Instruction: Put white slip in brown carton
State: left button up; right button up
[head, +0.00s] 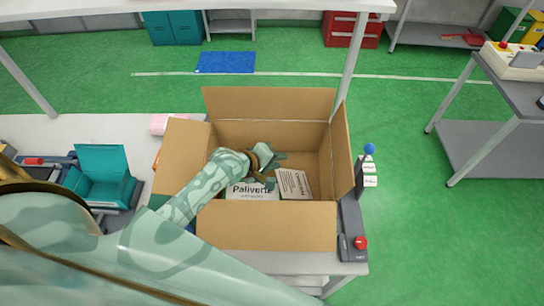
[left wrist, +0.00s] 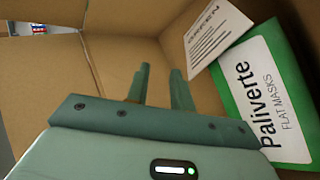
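The brown carton (head: 265,229) stands open on the table with its flaps spread. The white slip (head: 294,184), printed with dark text, lies inside it at the right, beside a green and white Paliverte flat masks box (head: 252,191). In the left wrist view the slip (left wrist: 216,34) rests tilted near the carton wall, apart from my fingers and touching or overlapping the mask box (left wrist: 275,95). My left gripper (left wrist: 158,80) reaches into the carton, its two fingers apart with nothing between them. My right gripper is not in view.
A teal bin (head: 101,176) stands left of the carton, and a pink packet (head: 160,124) lies behind its left flap. A post with a blue ball (head: 369,149) and a red button (head: 360,242) are close at the right. A grey side table (head: 510,90) stands farther right.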

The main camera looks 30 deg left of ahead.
pick_arm(q)
jog(key=p+v, duration=0.2)
jog(key=v, duration=1)
jog(key=shift+r, duration=0.5)
jog(key=shift+s, duration=0.1)
